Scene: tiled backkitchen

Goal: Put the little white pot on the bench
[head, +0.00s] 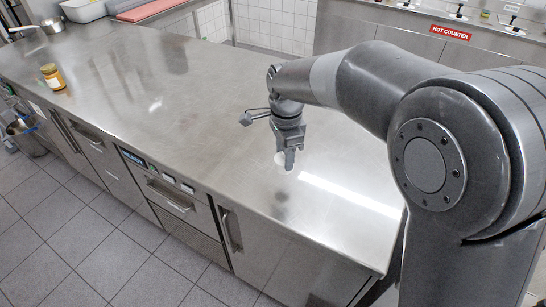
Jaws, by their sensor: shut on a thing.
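My gripper (289,163) points down over the right part of the steel bench (190,110). It is shut on the little white pot (279,159). Only a small pale piece of the pot shows at the left of the fingers; the fingers hide the rest. A dark reflection lies on the bench top below the gripper, and the pot appears to be above the surface. How high it is I cannot tell exactly.
A jar with amber contents (53,77) stands near the bench's left front edge. A metal pan (52,26), a white tub (84,11) and a reddish board (148,9) are at the far left end. The middle of the bench is clear. A hot counter (420,42) stands behind.

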